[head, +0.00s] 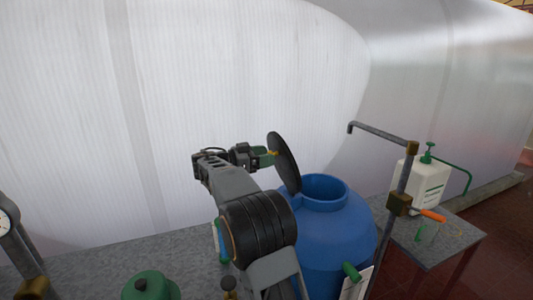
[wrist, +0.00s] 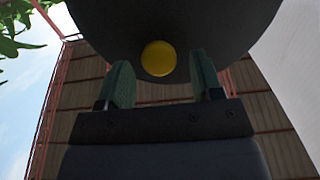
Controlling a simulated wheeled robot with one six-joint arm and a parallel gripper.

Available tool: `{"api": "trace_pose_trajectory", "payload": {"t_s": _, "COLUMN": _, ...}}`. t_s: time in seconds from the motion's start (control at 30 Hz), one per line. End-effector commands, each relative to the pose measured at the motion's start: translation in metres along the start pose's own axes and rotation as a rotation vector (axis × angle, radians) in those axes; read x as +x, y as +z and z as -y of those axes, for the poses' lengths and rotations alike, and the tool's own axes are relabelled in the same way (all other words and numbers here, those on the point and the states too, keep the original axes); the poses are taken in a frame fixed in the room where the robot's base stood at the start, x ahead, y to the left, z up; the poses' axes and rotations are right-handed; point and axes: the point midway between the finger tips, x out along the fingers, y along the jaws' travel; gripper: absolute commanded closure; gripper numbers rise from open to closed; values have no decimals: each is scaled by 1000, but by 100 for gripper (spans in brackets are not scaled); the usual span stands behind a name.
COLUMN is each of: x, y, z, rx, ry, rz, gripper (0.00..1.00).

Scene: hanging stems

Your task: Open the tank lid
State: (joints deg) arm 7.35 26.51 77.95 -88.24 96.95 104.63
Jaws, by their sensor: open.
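The blue tank (head: 330,235) stands right of centre in the head view, with its round mouth uncovered. Its black lid (head: 284,163) is swung up and stands tilted at the left side of the mouth. My gripper (head: 270,153) is at the left face of the lid, by a small yellow knob. In the wrist view the dark lid (wrist: 175,25) fills the top, with the round yellow knob (wrist: 159,58) near its lower edge. My green fingertips (wrist: 162,85) are apart, one on each side just below the knob. I see a gap between the fingers and the knob.
A grey pipe (head: 385,134) with a bent spout rises right of the tank. A white sprayer canister (head: 420,187) and an orange-handled tool (head: 432,215) are on a side table (head: 455,238). A green domed object (head: 150,286) is at the lower left. A translucent wall (head: 200,80) stands behind.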

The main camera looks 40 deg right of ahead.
Motion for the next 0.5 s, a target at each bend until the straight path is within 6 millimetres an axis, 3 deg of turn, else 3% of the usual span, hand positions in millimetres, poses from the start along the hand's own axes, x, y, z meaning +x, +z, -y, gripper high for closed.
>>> {"api": "trace_pose_trajectory", "payload": {"t_s": 0.5, "x": 10, "y": 0, "z": 0, "rx": -1, "ry": 0, "rz": 1, "gripper": 43}}
